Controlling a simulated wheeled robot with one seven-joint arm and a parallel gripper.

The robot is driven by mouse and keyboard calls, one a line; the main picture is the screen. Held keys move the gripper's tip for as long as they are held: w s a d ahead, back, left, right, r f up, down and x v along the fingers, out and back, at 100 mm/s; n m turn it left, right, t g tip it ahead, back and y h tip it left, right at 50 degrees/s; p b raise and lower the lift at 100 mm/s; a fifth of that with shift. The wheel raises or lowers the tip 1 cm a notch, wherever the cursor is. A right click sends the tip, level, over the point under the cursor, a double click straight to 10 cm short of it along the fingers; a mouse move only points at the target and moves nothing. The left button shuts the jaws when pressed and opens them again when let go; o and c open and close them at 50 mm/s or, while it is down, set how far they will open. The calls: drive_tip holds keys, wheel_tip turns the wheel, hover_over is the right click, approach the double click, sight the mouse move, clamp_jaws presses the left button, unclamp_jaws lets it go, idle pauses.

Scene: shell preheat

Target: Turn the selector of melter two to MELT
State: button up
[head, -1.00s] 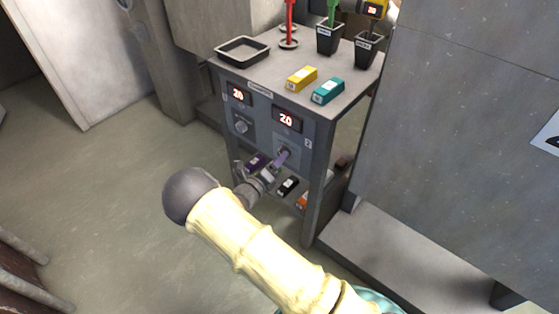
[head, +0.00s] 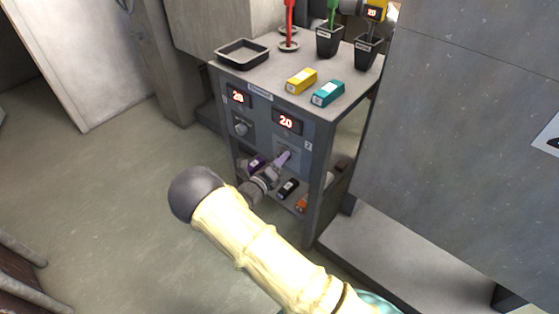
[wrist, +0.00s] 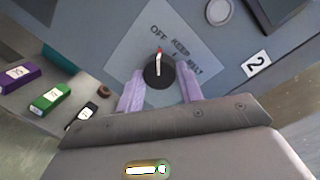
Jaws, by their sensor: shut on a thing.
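The melter two selector (wrist: 158,72) is a dark round knob with a white pointer and a red tip, on a pale square plate (wrist: 125,60) printed OFF, KEEP and MELT. In the wrist view the red tip points up toward the OFF word; MELT is to the right. My gripper (wrist: 160,90) has its two lilac fingers on either side of the knob, shut on it. In the head view my gripper (head: 283,160) reaches the right panel of the stand, and its fingers hide most of the knob. A plate marked 2 (wrist: 257,63) is beside the panel.
Melter one's knob (head: 240,129) is on the left panel. Two red displays read above the knobs, the right one (head: 286,121) showing 20. A black tray (head: 243,53), a yellow block (head: 301,80) and a teal block (head: 328,93) are on top. Several blocks lie on the lower shelf.

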drive_tip(key=shift+m, duration=0.3)
drive_tip(key=m+h+p, duration=0.1)
drive_tip(key=m, duration=0.5)
drive_tip(key=m+h+p, duration=0.1)
drive_tip(key=m+p, duration=0.1)
drive_tip(key=m, duration=0.4)
drive_tip(key=m+p, duration=0.2)
drive_tip(key=m, duration=0.4)
drive_tip(key=shift+a+f+m+h, duration=0.15)
drive_tip(key=shift+f+m+h, duration=0.15)
drive_tip(key=shift+h, duration=0.1)
drive_tip(key=o, duration=1)
drive_tip(key=shift+r, duration=0.1)
drive_tip(key=p+v, duration=0.1)
drive_tip(key=v, duration=1.6)
drive_tip(key=shift+s+a+r+p, duration=0.1)
drive_tip(key=shift+p, duration=0.25)
